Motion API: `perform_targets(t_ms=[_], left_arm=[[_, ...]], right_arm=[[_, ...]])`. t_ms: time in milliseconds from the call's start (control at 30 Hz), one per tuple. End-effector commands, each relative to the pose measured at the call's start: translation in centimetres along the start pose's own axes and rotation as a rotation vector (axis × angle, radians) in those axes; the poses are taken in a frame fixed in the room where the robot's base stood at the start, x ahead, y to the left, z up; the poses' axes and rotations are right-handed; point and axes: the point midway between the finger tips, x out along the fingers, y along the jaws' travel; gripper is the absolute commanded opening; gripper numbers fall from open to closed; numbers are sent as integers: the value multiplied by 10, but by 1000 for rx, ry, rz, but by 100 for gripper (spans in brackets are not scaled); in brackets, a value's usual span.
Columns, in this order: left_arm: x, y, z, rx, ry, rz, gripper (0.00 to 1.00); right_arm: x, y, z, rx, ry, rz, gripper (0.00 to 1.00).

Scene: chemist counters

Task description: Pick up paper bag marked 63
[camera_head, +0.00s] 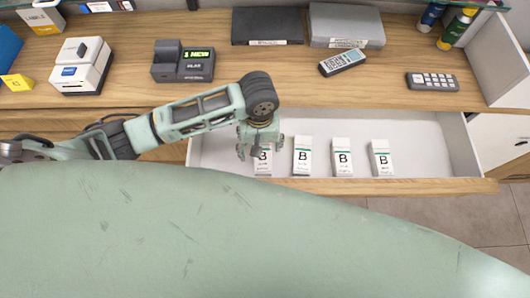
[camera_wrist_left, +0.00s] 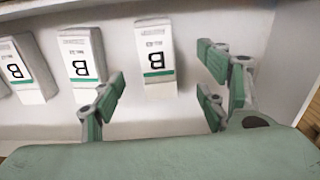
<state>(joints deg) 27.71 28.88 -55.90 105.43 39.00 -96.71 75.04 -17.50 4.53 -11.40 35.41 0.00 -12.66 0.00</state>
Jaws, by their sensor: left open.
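No paper bag marked 63 can be made out in either view. My left gripper (camera_head: 261,146) is open above the pulled-out drawer (camera_head: 420,130), over the leftmost of several white boxes marked B. That box (camera_head: 263,167) is partly hidden by the gripper in the head view. In the left wrist view the same box (camera_wrist_left: 155,50) stands between and beyond the open fingers of my left gripper (camera_wrist_left: 158,100), apparently untouched. My right gripper is not in view.
Other B boxes (camera_head: 342,157) stand to the right in the drawer. The wooden counter (camera_head: 300,85) above holds a label printer (camera_head: 80,65), a dark display device (camera_head: 183,62), a handheld device (camera_head: 342,62) and a keypad (camera_head: 432,82). The drawer's right end is clear.

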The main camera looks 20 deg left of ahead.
Motion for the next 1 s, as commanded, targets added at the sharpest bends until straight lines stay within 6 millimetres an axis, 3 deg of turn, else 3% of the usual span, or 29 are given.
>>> perform_targets(t_ms=[67, 367, 700, 1000], left_arm=[[9, 0, 0, 0, 0, 0, 67], [36, 0, 0, -1, -1, -2, 67], [81, 3, -3, 0, 1, -2, 67], [85, 4, -3, 1, 2, 1, 66]], right_arm=[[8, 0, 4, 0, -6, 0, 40], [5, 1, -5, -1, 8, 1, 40], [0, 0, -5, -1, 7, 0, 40], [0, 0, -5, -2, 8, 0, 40]])
